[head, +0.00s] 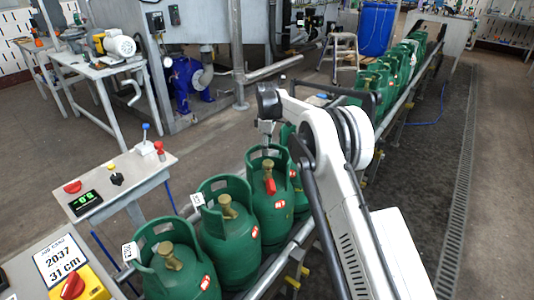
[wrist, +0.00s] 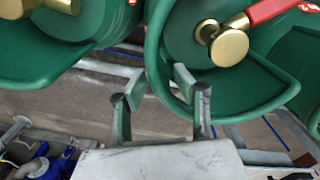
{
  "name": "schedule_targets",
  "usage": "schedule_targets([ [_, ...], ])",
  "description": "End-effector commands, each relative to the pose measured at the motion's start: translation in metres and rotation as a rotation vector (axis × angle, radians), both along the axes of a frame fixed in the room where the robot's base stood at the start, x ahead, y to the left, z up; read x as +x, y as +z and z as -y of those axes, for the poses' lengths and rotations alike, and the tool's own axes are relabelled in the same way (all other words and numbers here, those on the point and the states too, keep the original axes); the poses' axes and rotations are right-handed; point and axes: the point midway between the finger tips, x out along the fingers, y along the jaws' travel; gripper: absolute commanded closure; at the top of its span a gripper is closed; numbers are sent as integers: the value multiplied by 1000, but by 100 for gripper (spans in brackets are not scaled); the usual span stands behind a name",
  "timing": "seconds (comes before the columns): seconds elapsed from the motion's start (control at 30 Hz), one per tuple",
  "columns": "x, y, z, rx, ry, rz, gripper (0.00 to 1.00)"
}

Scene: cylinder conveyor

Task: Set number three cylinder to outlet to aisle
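Green gas cylinders stand in a row on the conveyor. The third from the front (head: 270,222) has a brass valve with a red lever, inside an open collar. In the wrist view a cylinder with a red lever (wrist: 273,10) and brass valve (wrist: 229,47) is at the upper right. My gripper (head: 266,143) is over the third cylinder's collar in the head view, partly hidden by my arm. In the wrist view my gripper (wrist: 160,76) is open, its two fingers apart near the collar's edge. I cannot tell whether they touch it.
Nearer cylinders (head: 228,240) (head: 178,280) stand close beside it; several others (head: 395,65) line the conveyor behind. A control panel (head: 122,178) with a lever and red button is at left. The aisle floor (head: 430,150) at right is clear.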

Motion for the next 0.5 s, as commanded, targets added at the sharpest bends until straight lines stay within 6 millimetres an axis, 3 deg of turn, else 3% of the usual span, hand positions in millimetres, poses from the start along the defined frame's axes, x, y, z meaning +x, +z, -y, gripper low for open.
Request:
schedule_targets([
  [0.2, 0, -20, 0, 0, 0, 0, 71],
  [0.5, 0, -23, 0, 0, 0, 0, 71],
])
